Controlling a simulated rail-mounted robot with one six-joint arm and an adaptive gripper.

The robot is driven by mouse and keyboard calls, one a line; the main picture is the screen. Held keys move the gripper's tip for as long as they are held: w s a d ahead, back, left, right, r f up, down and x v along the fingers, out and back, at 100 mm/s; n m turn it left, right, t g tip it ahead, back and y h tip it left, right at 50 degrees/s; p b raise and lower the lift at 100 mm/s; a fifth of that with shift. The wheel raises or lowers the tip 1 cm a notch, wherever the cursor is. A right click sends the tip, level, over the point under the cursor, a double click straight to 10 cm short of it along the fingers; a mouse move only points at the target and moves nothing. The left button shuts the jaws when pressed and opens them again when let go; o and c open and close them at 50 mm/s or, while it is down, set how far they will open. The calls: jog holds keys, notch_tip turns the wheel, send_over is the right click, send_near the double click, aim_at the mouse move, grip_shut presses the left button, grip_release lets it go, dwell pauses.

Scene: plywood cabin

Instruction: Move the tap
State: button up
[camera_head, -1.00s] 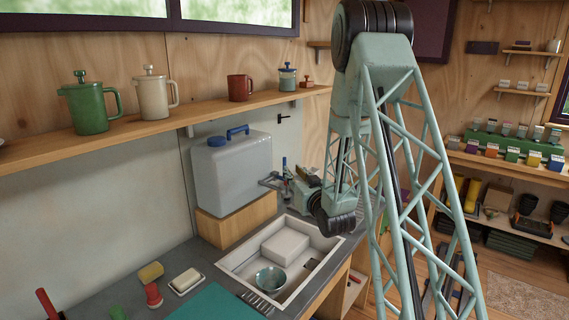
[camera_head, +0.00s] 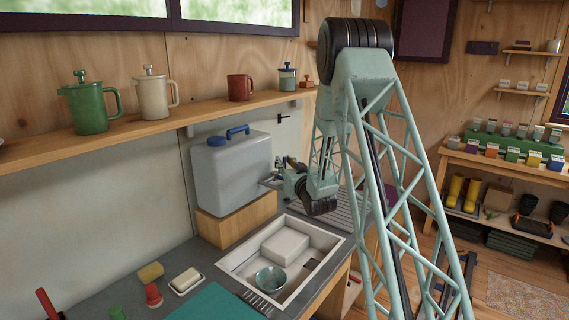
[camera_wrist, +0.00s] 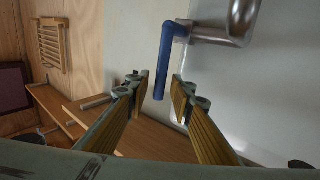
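The tap has a grey metal body (camera_wrist: 238,25) and a blue lever (camera_wrist: 165,60), both seen close up in the wrist view. In the head view, only a small part of the tap (camera_head: 269,182) shows beside the water container, and my wrist hides the rest. My gripper (camera_wrist: 162,90) is open. Its two fingertips stand either side of the lower part of the blue lever in the wrist view, with gaps visible on both sides. Whether the lever lies at the same depth as the fingertips is hard to tell.
A white sink (camera_head: 325,250) holds a pale block (camera_head: 286,244) and a bowl (camera_head: 270,279). A water container (camera_head: 231,172) with a blue cap stands on a wooden block behind it. A shelf (camera_head: 200,111) with pots and mugs runs above the counter.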

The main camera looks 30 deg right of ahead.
jog(key=shift+c, duration=0.4)
grip_shut()
